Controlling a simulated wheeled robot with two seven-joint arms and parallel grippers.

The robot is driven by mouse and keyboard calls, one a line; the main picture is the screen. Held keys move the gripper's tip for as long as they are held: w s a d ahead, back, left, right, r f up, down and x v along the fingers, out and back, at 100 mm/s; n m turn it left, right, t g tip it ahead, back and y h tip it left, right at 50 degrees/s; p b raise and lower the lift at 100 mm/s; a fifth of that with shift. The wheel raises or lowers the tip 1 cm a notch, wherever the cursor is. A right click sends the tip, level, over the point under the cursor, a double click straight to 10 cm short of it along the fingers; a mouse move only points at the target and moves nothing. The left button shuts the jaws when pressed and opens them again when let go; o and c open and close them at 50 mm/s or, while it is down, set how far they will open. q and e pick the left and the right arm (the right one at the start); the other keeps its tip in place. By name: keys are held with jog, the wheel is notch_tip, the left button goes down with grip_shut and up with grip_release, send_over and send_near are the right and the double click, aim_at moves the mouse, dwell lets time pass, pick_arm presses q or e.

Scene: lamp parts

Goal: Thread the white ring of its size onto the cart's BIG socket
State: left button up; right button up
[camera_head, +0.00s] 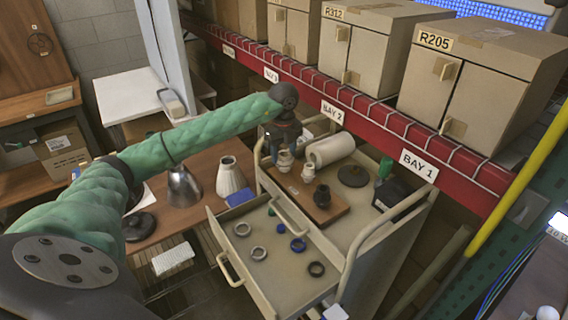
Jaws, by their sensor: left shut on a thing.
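My left gripper (284,147) points down over the wooden board (300,191) on the cart, shut on a small white piece (285,158) that looks like a white ring. The piece is at the top of a pale socket on the board's far left; I cannot tell whether it is around the socket or only above it. A second pale socket (308,173) stands to its right, and a black socket (322,196) stands nearer. In the open drawer (291,284) lie two whitish rings (242,229) (258,253). My right gripper is not in view.
The drawer also holds blue rings (298,245) and a dark ring (316,269). A white cylinder (331,150) and dark disc (353,176) lie behind the board. The cart's rail (384,232) and red shelf beam (375,123) border the space. A white vase-shaped lamp part (230,178) stands left.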

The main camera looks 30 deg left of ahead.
pick_arm(q)
jog(key=shift+s+d+f+m+b, duration=0.15)
jog(key=shift+f+m+b, duration=0.25)
jog(key=shift+m, duration=0.2)
jog(key=shift+c, duration=0.4)
jog(key=shift+m+b, duration=0.35)
jog(key=shift+m, duration=0.45)
jog(key=shift+m+b, duration=0.45)
jog(key=shift+m, duration=0.55)
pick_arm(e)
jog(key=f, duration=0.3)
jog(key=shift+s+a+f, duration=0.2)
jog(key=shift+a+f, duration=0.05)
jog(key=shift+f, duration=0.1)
